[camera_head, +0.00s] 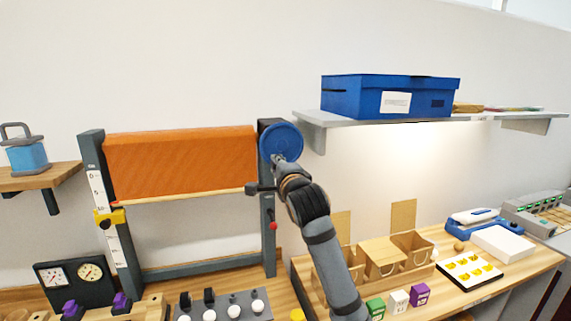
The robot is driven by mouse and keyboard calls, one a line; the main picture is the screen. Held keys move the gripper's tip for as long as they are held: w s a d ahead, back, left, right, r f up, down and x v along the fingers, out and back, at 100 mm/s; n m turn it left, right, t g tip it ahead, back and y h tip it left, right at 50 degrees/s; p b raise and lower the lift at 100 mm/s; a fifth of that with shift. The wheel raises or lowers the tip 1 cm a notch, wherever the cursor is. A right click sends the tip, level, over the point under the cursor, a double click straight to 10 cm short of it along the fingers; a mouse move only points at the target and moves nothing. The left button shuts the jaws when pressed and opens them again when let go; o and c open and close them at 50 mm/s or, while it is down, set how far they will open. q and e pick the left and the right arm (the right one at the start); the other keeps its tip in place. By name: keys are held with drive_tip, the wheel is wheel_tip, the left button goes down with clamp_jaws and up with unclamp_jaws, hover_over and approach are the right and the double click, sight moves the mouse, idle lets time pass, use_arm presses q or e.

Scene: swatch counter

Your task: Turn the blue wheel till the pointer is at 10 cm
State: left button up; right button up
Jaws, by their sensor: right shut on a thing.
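The blue wheel (283,139) is mounted at the top of the right post of a frame with an orange cloth (180,162) hanging in it. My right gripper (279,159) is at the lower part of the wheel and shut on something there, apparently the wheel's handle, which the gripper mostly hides. A white scale (96,186) with numbers runs down the left post. My left gripper is not in view.
A shelf (430,124) with a blue box (388,95) is right of the wheel. Below are cardboard bins (380,257), two dials (74,278) and a row of white knobs (234,311). A red knob (273,225) is on the right post. The wall above the frame is clear.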

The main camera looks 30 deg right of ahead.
drive_tip(key=shift+a+r, duration=0.35)
drive_tip(key=shift+r, duration=0.05)
drive_tip(key=shift+d+f, duration=0.1)
drive_tip(key=shift+d, duration=0.15)
drive_tip(key=shift+a+r+p, duration=0.25)
drive_tip(key=shift+r+p, duration=0.05)
drive_tip(key=shift+r, duration=0.05)
drive_tip(key=shift+w+a+r, duration=0.1)
drive_tip(key=shift+a, duration=0.15)
drive_tip(key=shift+a+r+p, duration=0.2)
drive_tip(key=shift+r+p, duration=0.15)
drive_tip(key=shift+p, duration=0.15)
idle(0.4)
